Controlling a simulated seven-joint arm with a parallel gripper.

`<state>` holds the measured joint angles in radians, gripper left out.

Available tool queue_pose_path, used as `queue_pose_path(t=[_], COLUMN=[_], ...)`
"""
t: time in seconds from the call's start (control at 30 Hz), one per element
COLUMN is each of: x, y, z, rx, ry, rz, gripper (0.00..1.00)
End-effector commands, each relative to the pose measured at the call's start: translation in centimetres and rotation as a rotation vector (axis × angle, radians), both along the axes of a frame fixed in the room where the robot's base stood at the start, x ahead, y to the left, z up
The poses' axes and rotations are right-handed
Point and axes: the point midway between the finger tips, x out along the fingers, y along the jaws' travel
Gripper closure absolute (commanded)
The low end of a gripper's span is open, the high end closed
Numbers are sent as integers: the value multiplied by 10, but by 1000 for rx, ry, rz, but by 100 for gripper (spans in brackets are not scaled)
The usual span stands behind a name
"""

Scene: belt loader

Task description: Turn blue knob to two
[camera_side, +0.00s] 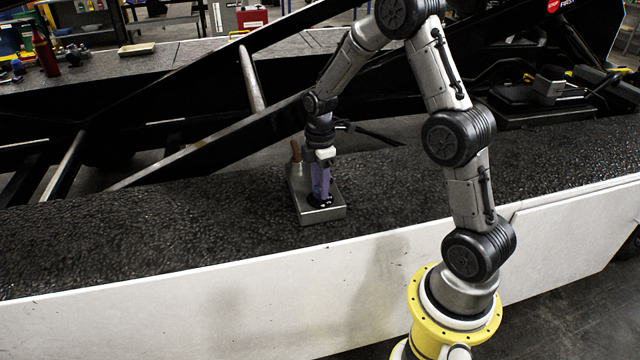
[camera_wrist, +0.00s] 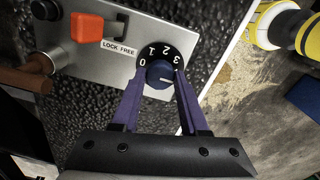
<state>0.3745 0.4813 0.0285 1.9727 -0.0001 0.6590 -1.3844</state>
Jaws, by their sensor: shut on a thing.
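The blue knob (camera_wrist: 159,73) sits on a round black dial (camera_wrist: 176,52) marked 0, 1, 2 and 3 in white. A pale line on the knob shows toward its lower right in the wrist view; I cannot tell which number it marks. My gripper (camera_wrist: 160,76) has its two purple fingers on either side of the knob and is shut on it. In the side view my gripper (camera_side: 320,196) points down onto the metal box (camera_side: 303,211) that carries the dial. The knob is hidden there by the fingers.
An orange switch (camera_wrist: 87,27) and a "LOCK FREE" label (camera_wrist: 118,47) are beside the dial. A brown handle (camera_side: 296,151) stands at the box's far end. The box rests on the dark belt (camera_side: 150,231), bounded by a white side wall (camera_side: 180,310). Belt on both sides is clear.

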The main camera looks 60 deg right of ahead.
Motion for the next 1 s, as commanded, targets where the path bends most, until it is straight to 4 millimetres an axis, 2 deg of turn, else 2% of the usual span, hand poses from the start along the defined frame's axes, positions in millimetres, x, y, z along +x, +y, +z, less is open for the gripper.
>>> queue_pose_path(t=[0.27, 0.47, 1.0], x=[0, 0, 0], y=[0, 0, 0], z=[0, 1, 1], rx=[0, 0, 0], ry=[0, 0, -1], rz=[-19, -100, -574], gripper=[100, 100, 100])
